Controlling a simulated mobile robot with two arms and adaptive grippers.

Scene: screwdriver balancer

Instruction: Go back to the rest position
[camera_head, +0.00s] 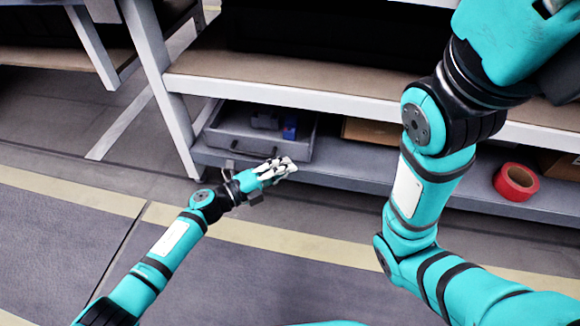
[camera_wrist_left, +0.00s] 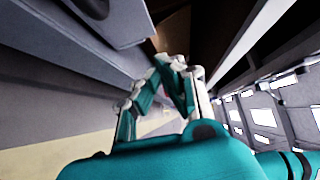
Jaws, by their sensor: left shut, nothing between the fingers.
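My left gripper (camera_head: 286,168) is shut and empty in the head view, held out in front of the lower shelf, near the front of a grey tray. In the left wrist view its fingers (camera_wrist_left: 172,62) come together at the middle of the picture, with nothing between them. My left arm (camera_head: 172,240) reaches in from the lower left over the floor. My right arm (camera_head: 425,195) fills the right side, bent in front of the shelving. Its upper end runs out at the top right, and my right gripper does not show.
The grey tray (camera_head: 225,143) on the lower shelf (camera_head: 350,172) holds blue items (camera_head: 289,128). A roll of red tape (camera_head: 516,182) lies at the right of that shelf. A brown-topped workbench shelf (camera_head: 300,80) runs above. The floor (camera_head: 60,240) at the left is clear.

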